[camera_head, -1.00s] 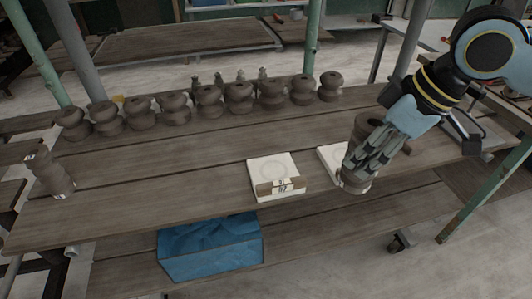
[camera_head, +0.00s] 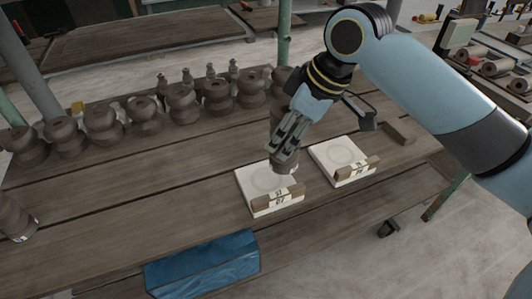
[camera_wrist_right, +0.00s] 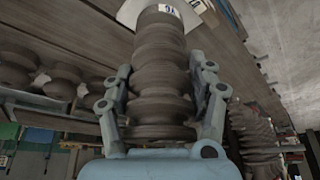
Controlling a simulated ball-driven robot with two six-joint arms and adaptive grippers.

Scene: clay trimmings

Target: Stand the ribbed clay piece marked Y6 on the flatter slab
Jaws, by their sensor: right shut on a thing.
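My right gripper (camera_head: 287,140) points down and is shut on a ribbed brown clay piece (camera_head: 284,166). In the right wrist view the piece (camera_wrist_right: 160,75) stands between the fingers (camera_wrist_right: 163,100), with a white label at its far end that seems to read Y6 upside down. The piece's lower end is over the back right part of the left white slab (camera_head: 251,186); I cannot tell whether it touches. The right white slab (camera_head: 328,165) is empty. Each slab has a labelled brown block at its front; I cannot tell which slab is flatter. My left gripper is out of view.
A row of brown clay pots (camera_head: 145,118) stands along the back of the wooden table (camera_head: 150,195). Another ribbed piece (camera_head: 14,220) stands at the far left. A brown block (camera_head: 400,132) lies right of the slabs. A blue bin (camera_head: 205,268) is below the front edge.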

